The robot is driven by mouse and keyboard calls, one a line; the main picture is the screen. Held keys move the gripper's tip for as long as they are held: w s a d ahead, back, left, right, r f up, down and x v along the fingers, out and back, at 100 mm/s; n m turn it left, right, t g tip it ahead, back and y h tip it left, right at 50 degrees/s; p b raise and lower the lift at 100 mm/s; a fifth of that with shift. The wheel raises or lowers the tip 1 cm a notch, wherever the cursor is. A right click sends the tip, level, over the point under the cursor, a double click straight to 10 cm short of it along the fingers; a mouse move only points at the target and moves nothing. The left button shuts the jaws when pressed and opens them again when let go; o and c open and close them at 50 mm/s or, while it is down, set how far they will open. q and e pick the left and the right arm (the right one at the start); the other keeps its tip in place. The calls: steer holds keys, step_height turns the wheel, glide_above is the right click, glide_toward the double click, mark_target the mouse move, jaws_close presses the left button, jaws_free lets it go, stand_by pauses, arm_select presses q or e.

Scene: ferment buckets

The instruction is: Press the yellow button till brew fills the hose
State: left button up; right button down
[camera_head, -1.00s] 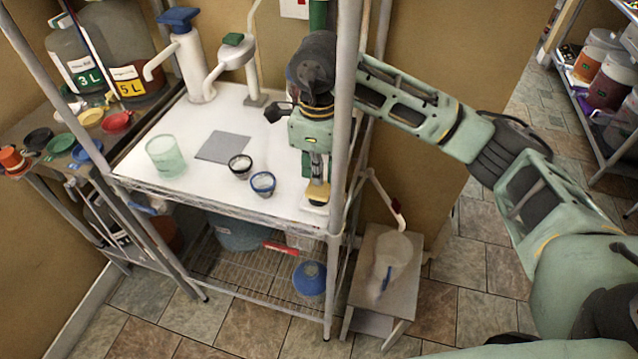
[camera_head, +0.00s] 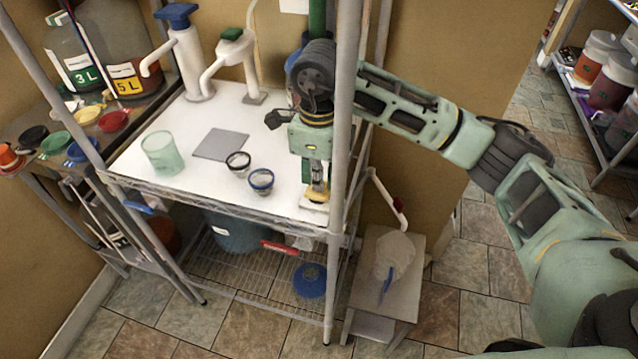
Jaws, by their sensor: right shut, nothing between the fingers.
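My right gripper (camera_head: 317,193) reaches in past the rack post and points down at the right front of the white shelf. It is shut and empty. A yellow button (camera_head: 316,197) on a pale base shows right at its fingertips. The fingers partly cover it, and I cannot tell whether it is pressed down. My left gripper is not in view.
The shelf (camera_head: 205,190) holds a clear green cup (camera_head: 162,153), a grey pad (camera_head: 220,145), two small dark-rimmed cups (camera_head: 238,163) and two pump dispensers (camera_head: 186,60). The grey post (camera_head: 342,150) stands close to my right arm. A translucent vessel (camera_head: 394,256) sits on the stool (camera_head: 372,305).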

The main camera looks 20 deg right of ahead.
steer(key=shift+f, duration=0.3)
steer(key=shift+r, duration=0.15)
steer(key=shift+r+p, duration=0.7)
steer(key=shift+r, duration=0.95)
steer(key=shift+f, duration=0.2)
steer(key=shift+f+b, duration=1.55)
steer(key=shift+f, duration=0.05)
steer(key=shift+r, duration=0.15)
